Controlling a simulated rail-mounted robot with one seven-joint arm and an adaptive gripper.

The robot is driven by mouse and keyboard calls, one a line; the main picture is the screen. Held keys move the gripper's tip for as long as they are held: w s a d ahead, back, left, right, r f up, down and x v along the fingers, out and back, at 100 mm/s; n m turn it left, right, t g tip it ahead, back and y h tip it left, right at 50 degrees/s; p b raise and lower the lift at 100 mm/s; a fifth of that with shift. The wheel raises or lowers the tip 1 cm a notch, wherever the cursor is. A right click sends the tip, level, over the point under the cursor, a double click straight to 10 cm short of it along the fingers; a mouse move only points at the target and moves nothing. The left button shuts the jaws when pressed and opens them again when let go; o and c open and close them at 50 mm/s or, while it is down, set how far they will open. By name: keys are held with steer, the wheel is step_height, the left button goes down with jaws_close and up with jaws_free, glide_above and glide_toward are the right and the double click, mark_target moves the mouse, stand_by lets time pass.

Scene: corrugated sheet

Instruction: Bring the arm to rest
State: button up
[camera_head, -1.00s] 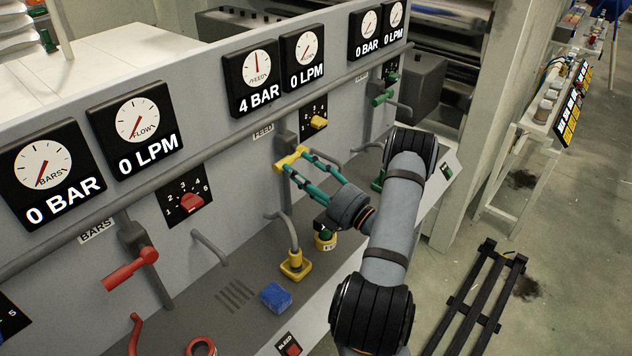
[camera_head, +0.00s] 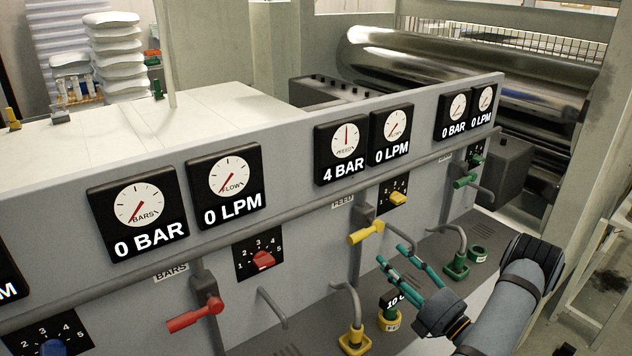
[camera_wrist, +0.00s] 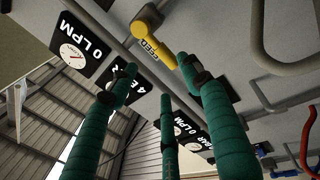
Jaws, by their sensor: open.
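My gripper (camera_head: 394,254) has teal fingers and is open and empty. It is in front of the grey panel, to the right of the yellow valve handle (camera_head: 366,233) and a little lower in the picture. A gap shows between the fingertips and the handle in the head view. In the wrist view the spread fingers of my gripper (camera_wrist: 155,68) point up the picture, and the yellow handle (camera_wrist: 166,54) lies close beyond one fingertip. My grey arm (camera_head: 510,297) comes in from the lower right.
The panel carries a red handle (camera_head: 196,314), a green handle (camera_head: 466,182) and a grey pipe. A yellow-based hose fitting (camera_head: 352,340) and a green fitting (camera_head: 457,266) stand on the ledge below. The feed gauge (camera_head: 346,140) reads 4 BAR. Large metal rollers (camera_head: 450,80) stand behind.

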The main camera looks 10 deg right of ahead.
mark_target(364, 235)
steer(key=x, duration=1.2)
steer(key=shift+s, duration=0.1)
steer(key=shift+f, duration=0.1)
